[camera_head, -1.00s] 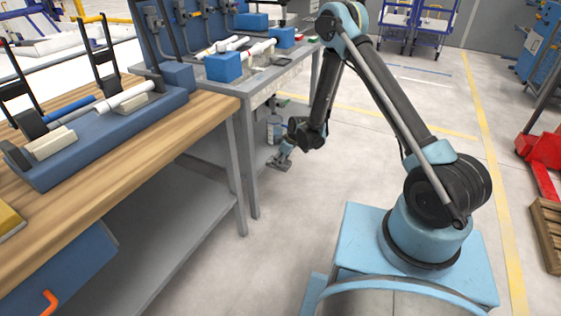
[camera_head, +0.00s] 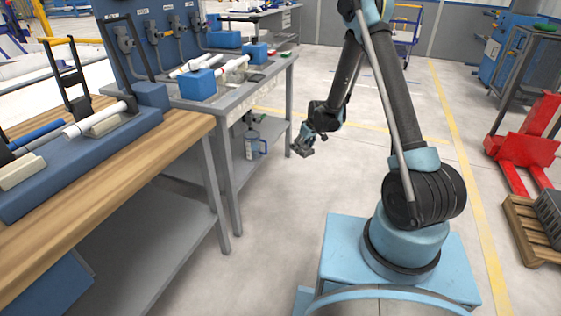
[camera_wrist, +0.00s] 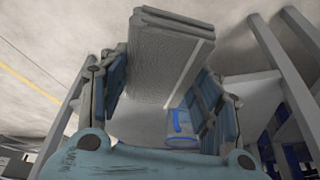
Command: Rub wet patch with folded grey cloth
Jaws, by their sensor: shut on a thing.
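My gripper (camera_head: 303,147) hangs over the floor, to the right of the grey metal table in the head view. In the wrist view my gripper (camera_wrist: 160,92) is shut on the folded grey cloth (camera_wrist: 165,55), a layered slab between the two blue-padded fingers. In the head view the cloth is too small to tell apart from the gripper. I cannot make out a wet patch in either view.
The grey table (camera_head: 238,97) bears blue blocks (camera_head: 198,84) and white pipes. A wooden-topped bench (camera_head: 110,165) stands at left. A blue and white jug (camera_head: 252,145) stands on the lower shelf; it also shows in the wrist view (camera_wrist: 180,128). A red pallet jack (camera_head: 525,145) is at right. The floor between is clear.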

